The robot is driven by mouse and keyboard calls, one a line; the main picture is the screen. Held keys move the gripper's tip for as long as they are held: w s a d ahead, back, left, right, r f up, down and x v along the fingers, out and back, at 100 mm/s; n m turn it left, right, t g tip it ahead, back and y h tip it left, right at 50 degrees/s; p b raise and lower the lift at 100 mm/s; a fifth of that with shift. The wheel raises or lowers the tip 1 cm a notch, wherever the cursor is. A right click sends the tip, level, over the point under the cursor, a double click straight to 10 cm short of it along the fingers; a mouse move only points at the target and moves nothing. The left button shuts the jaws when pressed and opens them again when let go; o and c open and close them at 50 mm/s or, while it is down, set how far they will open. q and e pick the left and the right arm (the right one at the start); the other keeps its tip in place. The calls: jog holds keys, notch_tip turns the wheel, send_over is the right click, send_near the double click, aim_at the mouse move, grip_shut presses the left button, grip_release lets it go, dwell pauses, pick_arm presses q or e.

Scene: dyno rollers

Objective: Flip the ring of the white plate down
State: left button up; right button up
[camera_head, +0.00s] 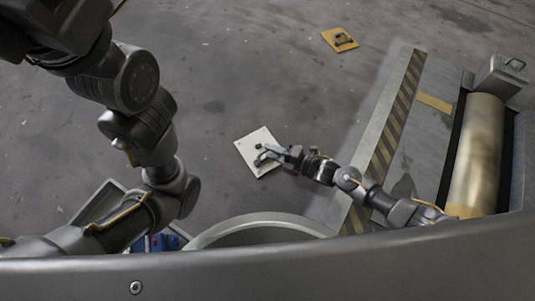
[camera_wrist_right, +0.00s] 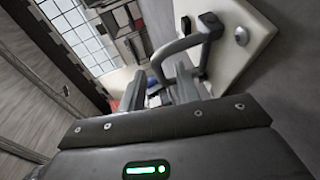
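The white plate (camera_head: 246,144) lies on the floor near the middle of the head view. In the right wrist view the white plate (camera_wrist_right: 250,42) is at the upper right, with a round knob and a dark mount on its face. The grey ring (camera_wrist_right: 183,45) stands out from the plate and is not flat against it. My right gripper (camera_head: 266,156) is over the plate. In the wrist view its fingers (camera_wrist_right: 160,88) are apart, close to the ring's outer end; whether they touch it I cannot tell. My left arm shows at the left, but its gripper is out of view.
A yellow plate (camera_head: 340,40) with a dark fitting lies on the floor at the top. The roller unit (camera_head: 478,145) with a striped edge (camera_head: 392,118) stands at the right. A curved grey rim (camera_head: 262,220) is below the white plate. Floor around the plate is clear.

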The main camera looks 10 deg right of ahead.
jog(key=shift+b+x, duration=0.35)
jog(key=shift+x, duration=0.75)
grip_shut()
jog(key=shift+r, duration=0.1)
